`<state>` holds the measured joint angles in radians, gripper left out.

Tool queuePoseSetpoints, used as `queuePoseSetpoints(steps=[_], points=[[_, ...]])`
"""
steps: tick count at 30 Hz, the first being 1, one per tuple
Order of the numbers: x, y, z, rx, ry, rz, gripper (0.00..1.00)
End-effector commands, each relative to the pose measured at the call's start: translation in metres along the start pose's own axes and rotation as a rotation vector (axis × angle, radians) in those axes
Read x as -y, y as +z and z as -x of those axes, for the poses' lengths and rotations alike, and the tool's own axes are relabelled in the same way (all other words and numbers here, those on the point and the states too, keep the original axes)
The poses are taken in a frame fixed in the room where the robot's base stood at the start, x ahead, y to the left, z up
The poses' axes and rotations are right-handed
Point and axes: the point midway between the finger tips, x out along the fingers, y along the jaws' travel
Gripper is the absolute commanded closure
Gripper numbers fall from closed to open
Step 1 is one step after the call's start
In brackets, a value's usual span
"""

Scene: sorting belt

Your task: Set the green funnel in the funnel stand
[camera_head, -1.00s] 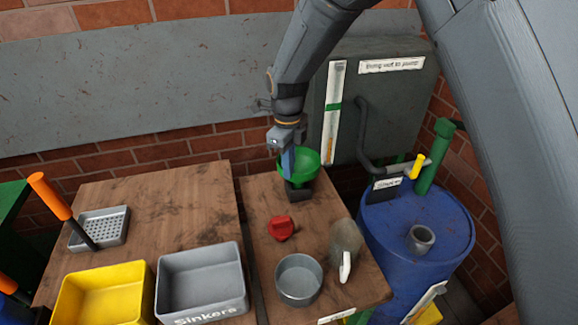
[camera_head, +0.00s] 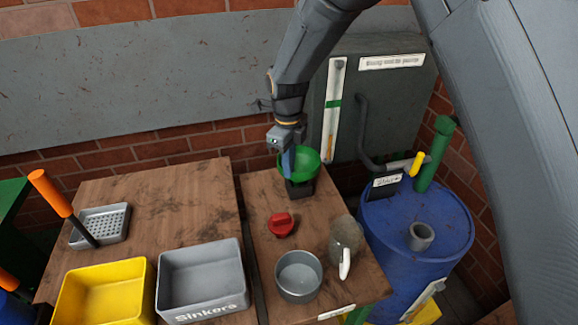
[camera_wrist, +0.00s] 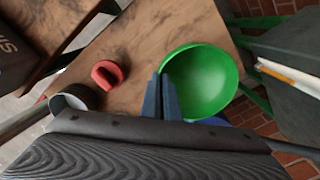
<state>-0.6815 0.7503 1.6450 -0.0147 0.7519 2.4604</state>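The green funnel (camera_head: 306,163) is wide end up over the small dark funnel stand (camera_head: 299,189) at the back of the right-hand wooden table. Its lower part is hidden, so I cannot tell how deep it sits in the stand. My gripper (camera_head: 289,163) points down at the funnel's left side. In the wrist view the blue fingers (camera_wrist: 161,97) are close together at the rim of the funnel (camera_wrist: 205,82), with its wall pinched between them. The stand is hidden in the wrist view.
A red object (camera_head: 281,224), a grey round pot (camera_head: 298,277) and a mug (camera_head: 344,246) stand nearer on the same table. A blue barrel (camera_head: 400,245) is at the right. A dark wall box (camera_head: 390,110) is behind the funnel. Grey and yellow bins are at the left.

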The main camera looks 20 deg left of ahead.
Motion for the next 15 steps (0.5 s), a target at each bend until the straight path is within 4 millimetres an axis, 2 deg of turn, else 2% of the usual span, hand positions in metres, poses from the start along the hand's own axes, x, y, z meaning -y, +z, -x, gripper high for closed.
queuePoseSetpoints(steps=[15], points=[[-0.0001,0.0001,-0.0072,0.000,0.000,0.000,1.00]])
